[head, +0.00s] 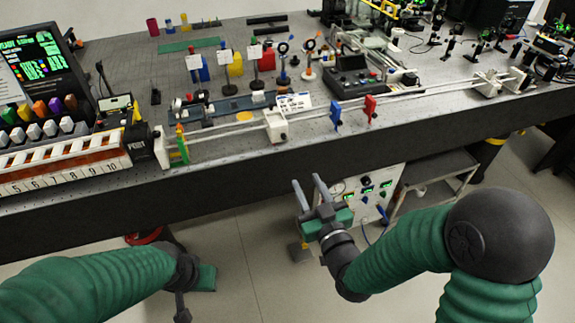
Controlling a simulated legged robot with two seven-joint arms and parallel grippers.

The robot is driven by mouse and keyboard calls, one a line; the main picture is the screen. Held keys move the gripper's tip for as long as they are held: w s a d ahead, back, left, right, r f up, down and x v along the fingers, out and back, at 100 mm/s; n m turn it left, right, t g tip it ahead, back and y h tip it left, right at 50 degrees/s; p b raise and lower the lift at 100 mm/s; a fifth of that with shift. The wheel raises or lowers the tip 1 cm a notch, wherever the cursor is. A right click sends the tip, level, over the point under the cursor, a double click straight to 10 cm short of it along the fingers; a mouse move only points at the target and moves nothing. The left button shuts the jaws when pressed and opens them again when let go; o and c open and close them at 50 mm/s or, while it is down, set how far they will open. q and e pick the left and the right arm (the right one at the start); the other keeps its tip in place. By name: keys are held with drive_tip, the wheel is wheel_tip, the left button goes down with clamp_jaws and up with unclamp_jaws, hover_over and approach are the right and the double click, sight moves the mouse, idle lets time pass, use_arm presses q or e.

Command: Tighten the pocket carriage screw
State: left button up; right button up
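A long twin-rod rail (420,93) runs along the front edge of the bench. A white block-shaped carriage (277,126) sits on its left half; I cannot tell whether it is the pocket carriage. No screw can be made out at this size. A blue plate (335,116) and a red plate (370,107) stand on the rail further right. My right gripper (309,188) is open and empty, below and in front of the bench edge, fingers pointing up. My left gripper (193,290) hangs low at the left, apart from the bench; its fingers are unclear.
The bench's dark front edge (230,168) lies between my grippers and the rail. A numbered rack (70,165) and a screen (35,60) fill the left end. Optics mounts and a dark control box (352,78) stand behind the rail. An instrument box (375,188) and grey cart (445,168) are underneath.

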sight(284, 139)
drive_tip(key=x, duration=1.7)
drive_tip(key=shift+d+f, duration=0.1)
drive_tip(key=shift+f, duration=0.05)
clamp_jaws()
